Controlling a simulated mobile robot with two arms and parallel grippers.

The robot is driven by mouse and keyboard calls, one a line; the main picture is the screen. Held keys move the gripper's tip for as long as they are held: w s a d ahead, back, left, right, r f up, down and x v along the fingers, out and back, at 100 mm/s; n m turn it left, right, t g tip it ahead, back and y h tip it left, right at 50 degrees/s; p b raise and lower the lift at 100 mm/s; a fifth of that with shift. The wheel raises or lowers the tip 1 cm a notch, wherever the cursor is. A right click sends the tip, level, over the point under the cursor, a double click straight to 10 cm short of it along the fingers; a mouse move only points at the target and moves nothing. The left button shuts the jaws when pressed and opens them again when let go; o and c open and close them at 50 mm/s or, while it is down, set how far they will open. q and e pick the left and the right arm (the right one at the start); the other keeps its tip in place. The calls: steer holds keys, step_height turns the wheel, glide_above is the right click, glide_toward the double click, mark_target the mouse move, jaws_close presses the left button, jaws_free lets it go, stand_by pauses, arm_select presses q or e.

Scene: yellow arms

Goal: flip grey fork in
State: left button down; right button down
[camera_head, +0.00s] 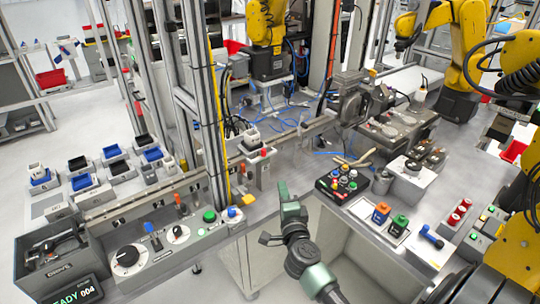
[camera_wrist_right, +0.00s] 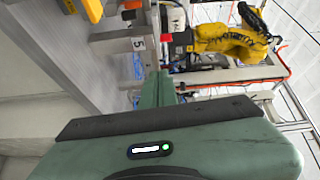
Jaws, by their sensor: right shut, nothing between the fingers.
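My right gripper (camera_head: 284,190) is in the middle of the head view, over the gap in front of the benches. Its green fingers are shut and hold nothing; they also show closed in the right wrist view (camera_wrist_right: 158,88). No thing is clearly recognisable as the grey fork. A grey open-topped housing (camera_head: 28,272) at the lower left holds a dark, lever-like part (camera_head: 57,246), whose shape I cannot make out. My right gripper is well apart from it, to its right. My left gripper is not in view.
A grey panel (camera_head: 180,258) with knobs and levers stands left of my gripper. A black button box (camera_head: 342,185) and a tray (camera_head: 373,229) with coloured connectors are to the right. A metal post (camera_head: 208,110) rises at the left. Yellow robot arms (camera_head: 470,50) stand behind.

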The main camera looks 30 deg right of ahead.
mark_target(264, 153)
steer(key=w+d+r+m+b, duration=0.1)
steer(key=w+d, duration=0.2)
steer(key=w, duration=0.9)
steer(key=shift+w+d+r, duration=0.3)
steer(key=shift+w+d, duration=0.05)
steer(key=shift+w+a, duration=0.1)
steer(key=shift+w, duration=1.2)
steer(key=shift+s+r, duration=0.1)
steer(key=shift+r, duration=0.1)
